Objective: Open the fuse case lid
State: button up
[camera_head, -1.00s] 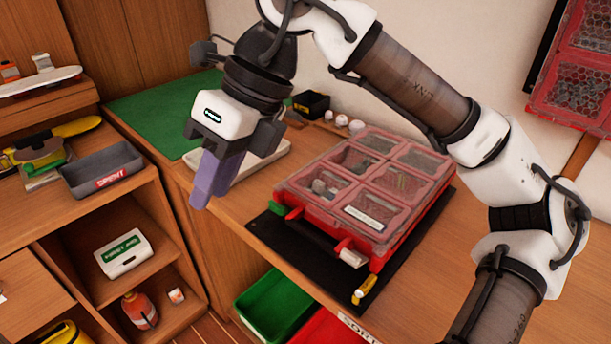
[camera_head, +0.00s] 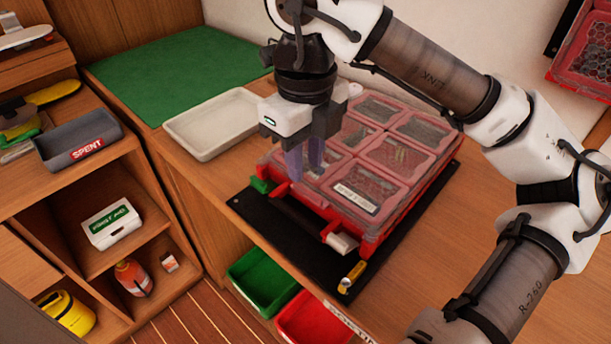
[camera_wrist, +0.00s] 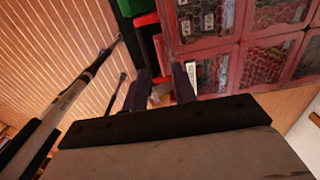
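The fuse case (camera_head: 375,235) is a red box with a clear, red-framed lid (camera_head: 395,158) over several compartments. It lies on a black mat, and the lid looks closed. A green latch (camera_head: 261,185) sits at its left front corner, and a pale piece (camera_head: 342,242) at the right of its front. My gripper (camera_head: 303,172) points down over the left front part of the case and hides some of the lid. In the wrist view its two dark fingers (camera_wrist: 162,85) stand apart with nothing clearly between them. Whether a finger touches the case cannot be told.
The black mat (camera_head: 262,222) reaches the bench's front edge, with a small yellow item (camera_head: 353,272) on it. A pale empty tray (camera_head: 212,122) and a green mat (camera_head: 165,60) lie left. A green bin (camera_head: 262,278) and a red bin (camera_head: 312,318) sit below. A grey SPENT tray (camera_head: 80,140) is far left.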

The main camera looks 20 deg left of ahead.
aim_at(306, 189)
jog(key=shift+f, duration=2.35)
grip_shut()
